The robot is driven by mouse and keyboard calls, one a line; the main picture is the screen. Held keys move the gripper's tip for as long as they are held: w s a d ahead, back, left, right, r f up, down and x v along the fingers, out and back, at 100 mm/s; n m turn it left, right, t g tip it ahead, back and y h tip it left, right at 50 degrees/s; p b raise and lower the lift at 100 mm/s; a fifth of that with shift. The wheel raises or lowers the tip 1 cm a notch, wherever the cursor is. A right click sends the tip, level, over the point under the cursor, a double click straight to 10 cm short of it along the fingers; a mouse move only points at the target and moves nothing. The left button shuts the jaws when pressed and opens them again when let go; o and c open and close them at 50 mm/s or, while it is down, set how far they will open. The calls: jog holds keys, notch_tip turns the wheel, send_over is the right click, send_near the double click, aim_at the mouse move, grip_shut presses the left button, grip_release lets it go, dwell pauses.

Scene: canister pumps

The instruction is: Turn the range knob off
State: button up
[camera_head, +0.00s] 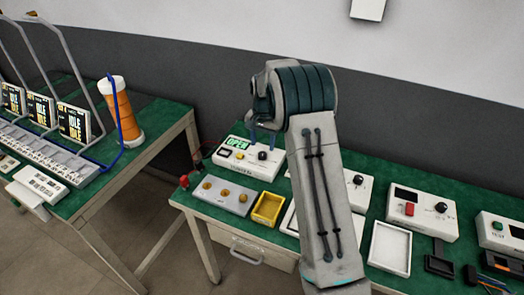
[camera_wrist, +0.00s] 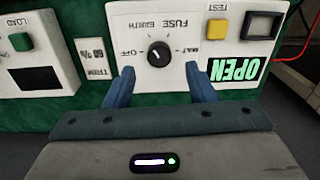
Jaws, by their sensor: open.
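The range knob (camera_wrist: 158,54) is a round black dial on a white meter (camera_wrist: 110,15), seen upside down in the wrist view. Labels around it read OFF, EARTH, FUSE and one that looks like MULT. A small white mark on the knob seems to point toward EARTH, not OFF. My gripper (camera_wrist: 157,76) has two blue fingers, open and empty, one each side of the knob's near side and apart from it. In the head view the knob (camera_head: 262,155) sits on the meter (camera_head: 248,168), below my gripper (camera_head: 264,132).
The meter also has a yellow TEST button (camera_wrist: 218,26) and a green OPEN display (camera_wrist: 234,70). On the green bench are a grey box with brass knobs (camera_head: 224,196), a yellow tray (camera_head: 280,208) and other white meters.

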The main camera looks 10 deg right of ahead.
aim_at(262, 153)
jog(key=shift+f, duration=2.3)
jog(key=c, duration=1)
jog(key=shift+n, duration=0.4)
jog(key=n+b, duration=0.1)
jog(key=n, duration=0.4)
jog(key=shift+w, duration=0.1)
jog(key=n, duration=0.6)
jog(key=shift+a+b, duration=0.1)
jog(key=shift+b, duration=0.3)
